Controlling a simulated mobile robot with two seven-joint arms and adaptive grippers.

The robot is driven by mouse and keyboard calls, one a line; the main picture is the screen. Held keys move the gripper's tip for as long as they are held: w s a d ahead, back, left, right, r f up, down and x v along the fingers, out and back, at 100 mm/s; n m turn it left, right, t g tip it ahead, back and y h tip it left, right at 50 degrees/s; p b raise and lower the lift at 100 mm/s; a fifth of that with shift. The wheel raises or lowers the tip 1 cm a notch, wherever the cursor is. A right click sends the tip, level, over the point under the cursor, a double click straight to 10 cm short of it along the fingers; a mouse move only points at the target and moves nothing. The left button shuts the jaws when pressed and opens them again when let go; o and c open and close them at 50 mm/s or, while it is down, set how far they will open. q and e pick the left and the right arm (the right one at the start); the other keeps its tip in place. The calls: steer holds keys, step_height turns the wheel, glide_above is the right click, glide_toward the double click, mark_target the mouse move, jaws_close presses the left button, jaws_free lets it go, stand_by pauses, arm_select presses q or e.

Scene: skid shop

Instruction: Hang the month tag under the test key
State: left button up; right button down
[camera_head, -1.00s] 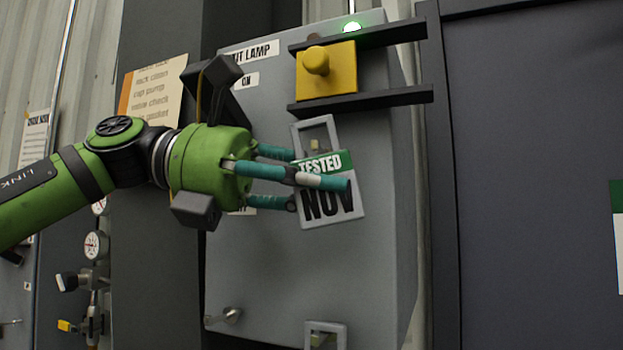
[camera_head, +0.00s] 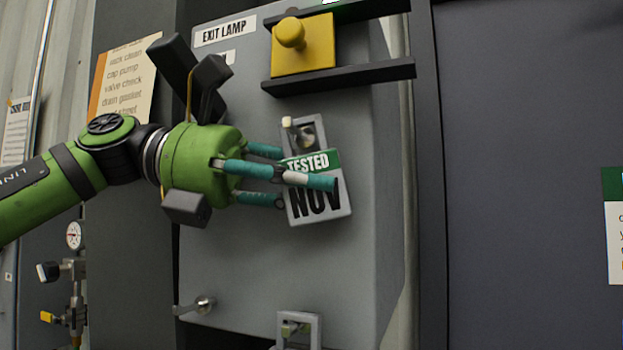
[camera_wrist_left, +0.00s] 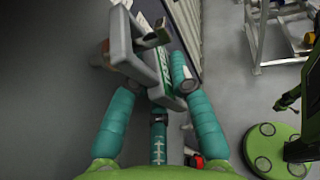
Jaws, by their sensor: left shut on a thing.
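The month tag (camera_head: 318,203) is a grey plate reading TESTED NOV, with an open square frame at its top. My left gripper (camera_head: 296,180) is shut on it, one finger across its front, and holds it slightly tilted before the grey box. The test key (camera_head: 287,123), with a beige tip, shows at the upper left of the frame opening and seems to poke through it. In the left wrist view the key tip (camera_wrist_left: 158,33) stands out past the tag's frame (camera_wrist_left: 122,45). Whether the tag rests on the key cannot be told. My right gripper is out of view.
A yellow knob block (camera_head: 304,45) sits between two dark rails above the tag. The lower rail (camera_head: 340,76) juts out to the right. Another framed key (camera_head: 298,330) is below, and a small lever (camera_head: 200,305) is at lower left. The box face between is bare.

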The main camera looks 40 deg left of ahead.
arm_select(q)
steer(key=shift+s+a, duration=0.1)
steer(key=shift+a, duration=0.1)
steer(key=o, duration=0.9)
steer(key=shift+d, duration=0.15)
steer(key=shift+o, duration=0.2)
steer(key=shift+s+a+r, duration=0.1)
steer(key=shift+a+r, duration=0.15)
steer(key=shift+a, duration=0.3)
steer(key=f+v, duration=0.1)
steer(key=v, duration=0.5)
steer(key=shift+r, duration=0.4)
